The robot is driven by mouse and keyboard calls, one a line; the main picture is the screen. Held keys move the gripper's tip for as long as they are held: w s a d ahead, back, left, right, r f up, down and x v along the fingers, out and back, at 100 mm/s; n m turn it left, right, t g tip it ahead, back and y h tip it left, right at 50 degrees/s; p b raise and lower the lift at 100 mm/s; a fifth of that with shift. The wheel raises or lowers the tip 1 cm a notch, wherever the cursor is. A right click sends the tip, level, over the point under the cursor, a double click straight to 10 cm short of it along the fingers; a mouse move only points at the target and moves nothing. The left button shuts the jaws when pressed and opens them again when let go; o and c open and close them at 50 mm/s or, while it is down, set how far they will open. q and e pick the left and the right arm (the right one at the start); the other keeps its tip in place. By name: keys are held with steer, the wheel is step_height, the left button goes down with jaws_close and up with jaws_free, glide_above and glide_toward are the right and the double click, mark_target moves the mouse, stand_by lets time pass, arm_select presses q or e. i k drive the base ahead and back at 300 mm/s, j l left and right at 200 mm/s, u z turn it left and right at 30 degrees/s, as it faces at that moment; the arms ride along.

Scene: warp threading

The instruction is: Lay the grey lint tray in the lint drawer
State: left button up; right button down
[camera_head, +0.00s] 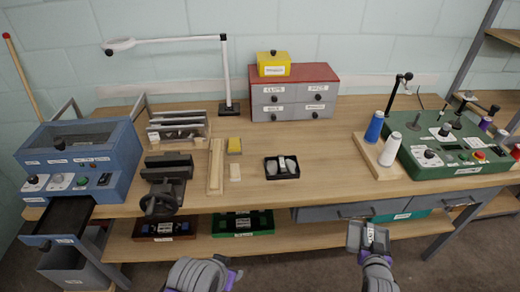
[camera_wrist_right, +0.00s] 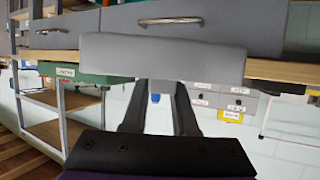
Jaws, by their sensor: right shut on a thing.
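The grey lint tray (camera_head: 356,236) is a small shallow tray held in front of the bench's front edge, right of centre. My right gripper (camera_head: 373,250) is shut on it; the right wrist view shows the tray (camera_wrist_right: 163,56) as a grey slab across my fingertips (camera_wrist_right: 158,82). The open lint drawer (camera_head: 58,222) sticks out from the front of the blue machine (camera_head: 85,160) at far left, with a dark inside. The tray is far to the right of it. My left gripper (camera_head: 203,275) is at the bottom edge, its fingertips not clear.
A vise (camera_head: 165,185), a wooden strip (camera_head: 215,167) and a black tray of small parts (camera_head: 282,168) stand on the bench. A grey bin (camera_head: 72,270) is below the open drawer. Closed bench drawers (camera_head: 350,212) are behind the held tray. The bench front centre is clear.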

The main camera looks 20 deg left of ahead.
mark_target(65, 221)
steer(key=k+j+z, duration=0.2)
steer(key=j, duration=0.45)
steer(key=k+j+z, duration=0.15)
steer(key=k+j, duration=0.3)
steer(key=j, duration=0.15)
steer(key=k+j+z, duration=0.2)
steer(key=k+j, duration=0.15)
steer(key=j, duration=0.2)
steer(key=k+j+z, duration=0.15)
steer(key=k+j, duration=0.3)
